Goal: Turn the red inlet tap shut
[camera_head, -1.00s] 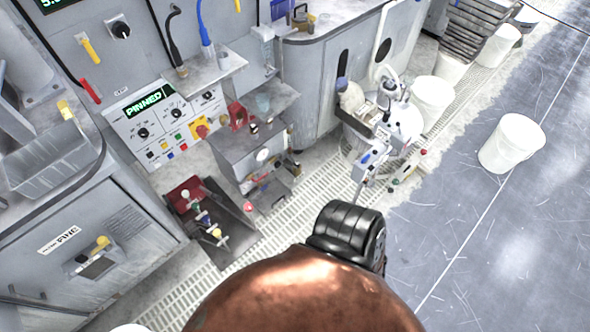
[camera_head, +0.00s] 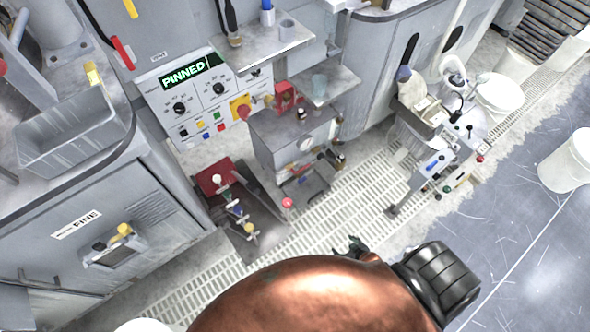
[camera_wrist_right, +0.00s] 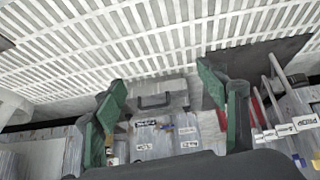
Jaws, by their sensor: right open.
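My right gripper (camera_head: 355,246) shows as a dark fingertip just past my copper-coloured arm, over the floor grating. In the right wrist view the two green-padded fingers (camera_wrist_right: 168,105) are wide apart with nothing between them. A grey cabinet (camera_head: 292,140) stands beyond it, apart from it, with small fittings on its front. A round red knob (camera_head: 288,202) sits low in front of the cabinet. A red handle (camera_head: 122,52) is on the wall panel at upper left. I cannot tell which red part is the inlet tap. My left gripper is not in view.
A rack of levers with coloured knobs (camera_head: 238,210) stands left of the cabinet. A cluttered trolley (camera_head: 430,145) stands to the right. The floor grating (camera_head: 335,205) between them is largely clear.

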